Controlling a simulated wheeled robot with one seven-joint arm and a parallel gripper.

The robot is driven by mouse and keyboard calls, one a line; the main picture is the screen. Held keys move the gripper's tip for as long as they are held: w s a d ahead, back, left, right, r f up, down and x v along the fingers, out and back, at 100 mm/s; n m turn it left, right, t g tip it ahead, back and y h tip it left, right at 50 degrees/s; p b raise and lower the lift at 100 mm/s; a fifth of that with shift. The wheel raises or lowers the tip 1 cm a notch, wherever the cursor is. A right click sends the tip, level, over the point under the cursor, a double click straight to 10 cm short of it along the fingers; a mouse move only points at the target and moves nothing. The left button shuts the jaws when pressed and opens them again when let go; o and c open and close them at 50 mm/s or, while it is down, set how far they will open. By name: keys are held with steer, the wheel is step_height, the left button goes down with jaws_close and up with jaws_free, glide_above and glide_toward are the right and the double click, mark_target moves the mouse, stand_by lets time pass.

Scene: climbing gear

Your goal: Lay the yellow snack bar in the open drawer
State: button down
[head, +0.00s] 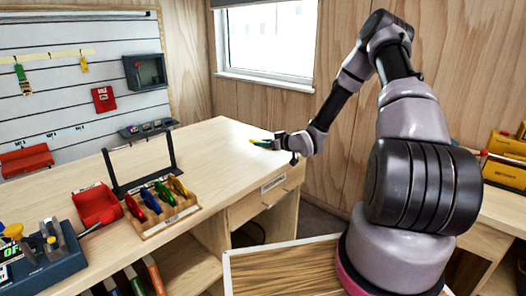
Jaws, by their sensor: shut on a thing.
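My gripper (272,144) is at the far right end of the wooden workbench (215,150), low over the bench top near its right edge. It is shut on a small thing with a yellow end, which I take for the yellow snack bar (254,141). Green shows between the yellow end and my gripper, and the rest is hidden or too small to tell. A wooden drawer front (268,199) with a pale label is in the bench's right side, below and in front of my gripper. The drawer's inside does not show, so I cannot tell how far it is open.
A black stand (142,182), a wooden rack of coloured gear (160,207) and a red bin (97,205) stand on the bench's left part. A wall panel (75,75) hangs behind. Yellow cases (506,160) stand at far right. The bench's far right top is clear.

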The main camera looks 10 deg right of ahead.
mark_target(263, 155)
steer(key=shift+f, duration=1.6)
steer(key=shift+f, duration=0.1)
steer(key=shift+c, duration=2.3)
jaws_free()
steer(key=shift+f, duration=0.1)
